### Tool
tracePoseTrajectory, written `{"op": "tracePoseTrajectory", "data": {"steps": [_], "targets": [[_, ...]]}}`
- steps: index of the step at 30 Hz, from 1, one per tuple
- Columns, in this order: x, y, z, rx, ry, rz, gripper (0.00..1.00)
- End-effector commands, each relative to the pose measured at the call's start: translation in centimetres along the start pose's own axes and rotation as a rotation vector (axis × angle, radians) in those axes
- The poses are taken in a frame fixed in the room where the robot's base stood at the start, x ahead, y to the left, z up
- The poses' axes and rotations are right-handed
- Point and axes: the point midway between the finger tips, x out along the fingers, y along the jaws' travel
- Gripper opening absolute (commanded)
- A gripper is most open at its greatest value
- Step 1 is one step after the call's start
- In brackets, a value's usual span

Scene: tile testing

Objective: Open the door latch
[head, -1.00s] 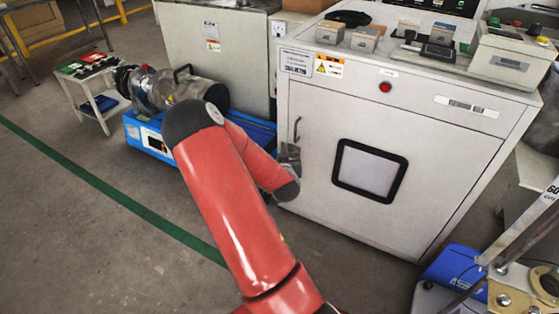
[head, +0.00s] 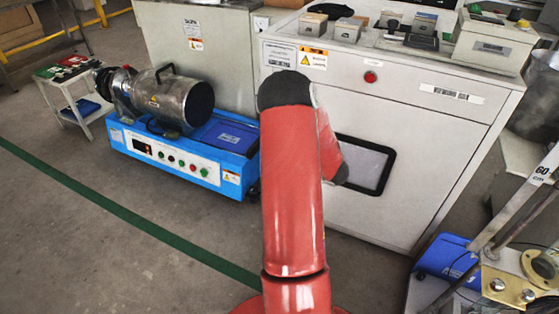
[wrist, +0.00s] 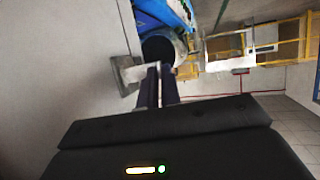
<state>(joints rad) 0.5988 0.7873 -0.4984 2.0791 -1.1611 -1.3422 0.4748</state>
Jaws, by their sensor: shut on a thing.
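The door (head: 358,210) is the pale front panel of a large grey test cabinet, with a black-framed window partly covered by my red arm. In the head view, my arm hides my gripper and the latch. In the wrist view, my gripper (wrist: 158,85) has its two dark fingers close together, shut on the latch. A grey metal piece of the latch (wrist: 127,74) shows at the left of the fingers, beside the pale door surface. The exact contact is small and dark. I cannot tell whether the door stands ajar.
A blue machine with a metal cylinder (head: 178,104) stands left of the cabinet. A small white stand (head: 85,112) is farther left. Instruments lie on the cabinet top. A blue and brass apparatus (head: 500,282) stands at the front right. The floor (head: 80,240) at the left is clear.

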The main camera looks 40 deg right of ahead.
Motion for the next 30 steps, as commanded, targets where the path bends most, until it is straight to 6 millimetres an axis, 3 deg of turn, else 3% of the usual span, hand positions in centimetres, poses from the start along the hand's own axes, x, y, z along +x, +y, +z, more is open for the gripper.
{"op": "tracePoseTrajectory", "data": {"steps": [18, 19, 23, 30], "targets": [[-0.16, 0.21, 0.1, -0.016, -0.001, -0.034, 0.0], [-0.16, 0.21, 0.1, -0.016, -0.001, -0.034, 0.09], [-0.16, 0.2, 0.11, -0.015, -0.001, -0.034, 0.26], [-0.16, 0.17, 0.1, -0.015, -0.001, -0.035, 0.27]]}}
